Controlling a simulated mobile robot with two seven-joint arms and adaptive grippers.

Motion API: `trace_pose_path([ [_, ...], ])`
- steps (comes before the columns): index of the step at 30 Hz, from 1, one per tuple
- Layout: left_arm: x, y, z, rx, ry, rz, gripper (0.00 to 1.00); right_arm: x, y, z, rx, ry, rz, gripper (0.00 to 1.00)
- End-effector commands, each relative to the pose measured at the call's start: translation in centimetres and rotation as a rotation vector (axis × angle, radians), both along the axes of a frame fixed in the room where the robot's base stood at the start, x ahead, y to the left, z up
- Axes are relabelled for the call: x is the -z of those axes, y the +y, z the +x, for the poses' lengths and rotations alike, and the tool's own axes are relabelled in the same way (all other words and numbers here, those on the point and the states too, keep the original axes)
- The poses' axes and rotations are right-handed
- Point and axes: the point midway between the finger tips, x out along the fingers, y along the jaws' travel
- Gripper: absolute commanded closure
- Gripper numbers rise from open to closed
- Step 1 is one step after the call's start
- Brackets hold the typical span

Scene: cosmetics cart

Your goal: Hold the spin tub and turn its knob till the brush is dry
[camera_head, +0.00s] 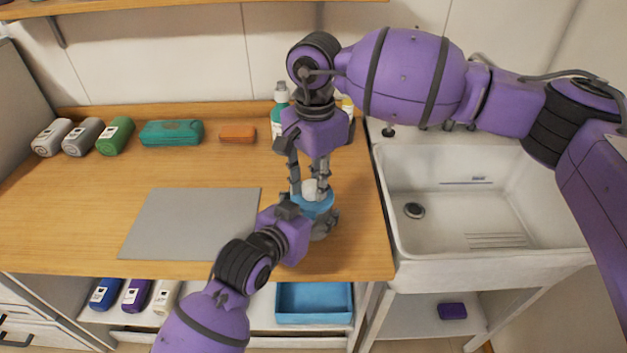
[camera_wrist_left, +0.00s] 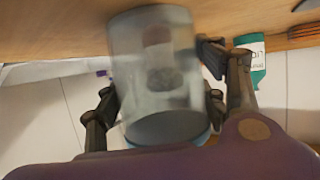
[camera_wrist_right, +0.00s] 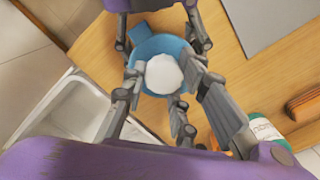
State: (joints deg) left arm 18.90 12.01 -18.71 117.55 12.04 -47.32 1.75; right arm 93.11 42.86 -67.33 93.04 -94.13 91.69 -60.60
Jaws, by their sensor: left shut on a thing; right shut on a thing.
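The spin tub stands on the wooden counter near its right end. Its blue lid (camera_head: 316,205) and white knob (camera_head: 310,187) show from above. In the left wrist view the clear tub body (camera_wrist_left: 150,105) has a dark blurred shape inside, perhaps the brush; whether it is wet cannot be told. My left gripper (camera_head: 316,226) is shut around the tub body from the front. My right gripper (camera_head: 310,191) points down from above, its fingers shut on the knob; the white knob (camera_wrist_right: 163,74) also shows between the fingers in the right wrist view.
A grey mat (camera_head: 192,225) lies left of the tub. A green-and-white bottle (camera_head: 280,100) stands behind. An orange block (camera_head: 238,133), a teal case (camera_head: 171,133) and several bottles line the back. A white sink (camera_head: 470,205) is at right. A blue tray (camera_head: 314,302) sits below.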

Motion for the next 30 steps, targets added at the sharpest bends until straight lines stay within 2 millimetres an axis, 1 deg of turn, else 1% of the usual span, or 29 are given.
trace_pose_path([
  [1,0.1,0.4,0.2,-0.009,0.001,0.001,0.71,0.3,-0.3,-0.2,0.001,0.010,-0.008,0.99],
  [7,0.1,0.5,0.2,-0.009,0.002,0.002,0.71,0.3,-0.4,-0.2,0.003,0.009,-0.011,0.99],
  [8,0.1,0.5,0.2,-0.010,0.001,0.002,0.71,0.3,-0.4,-0.2,0.003,0.009,-0.011,0.70],
  [10,0.1,0.5,0.2,-0.010,0.001,0.003,0.71,0.3,-0.4,-0.1,0.004,0.008,-0.012,0.60],
  [19,0.1,0.4,0.1,-0.006,0.001,0.003,0.71,0.1,-0.4,0.0,0.005,0.004,-0.008,0.60],
  [22,0.1,0.3,0.1,-0.006,0.001,0.003,0.71,-0.5,-0.3,0.1,0.005,0.001,-0.007,0.60],
  [26,0.1,0.3,0.1,-0.006,0.001,0.003,0.71,-2.5,-0.3,0.1,0.005,-0.001,-0.006,0.60],
  [30,0.1,0.2,0.1,-0.004,0.000,0.003,0.71,-5.6,-0.3,0.1,0.004,-0.001,-0.006,0.60],
])
